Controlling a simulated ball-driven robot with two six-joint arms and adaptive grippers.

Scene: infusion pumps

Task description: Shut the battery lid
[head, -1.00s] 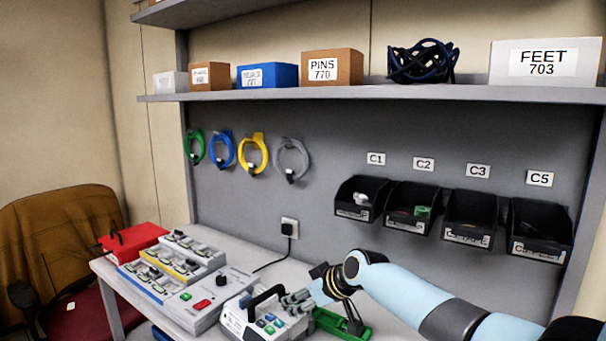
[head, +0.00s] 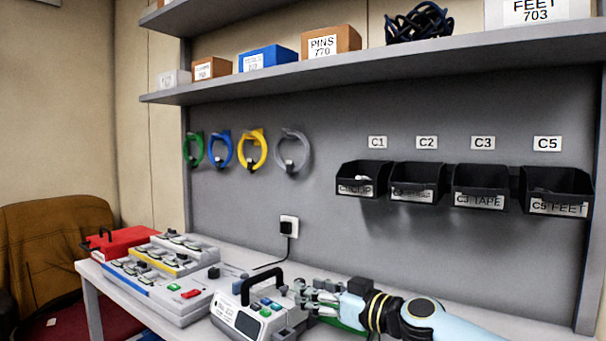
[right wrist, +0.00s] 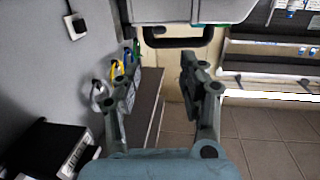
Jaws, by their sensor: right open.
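The infusion pump (head: 238,322), a pale grey box with a black carrying handle and coloured buttons, stands on the bench at the bottom centre of the head view. Its body (right wrist: 190,10) and black handle (right wrist: 178,42) show at the top of the right wrist view. I cannot make out the battery lid in either view. My right gripper (head: 308,298) is beside the pump's right side; I cannot tell whether it touches. In the right wrist view the fingers (right wrist: 158,70) are spread with nothing between them. My left gripper is not in view.
A stepped grey rack (head: 165,285) with several small parts and a red case (head: 120,243) stand left of the pump. A green tray (head: 345,325) lies partly hidden under my right arm. Black bins (head: 415,184) hang on the wall panel above the bench.

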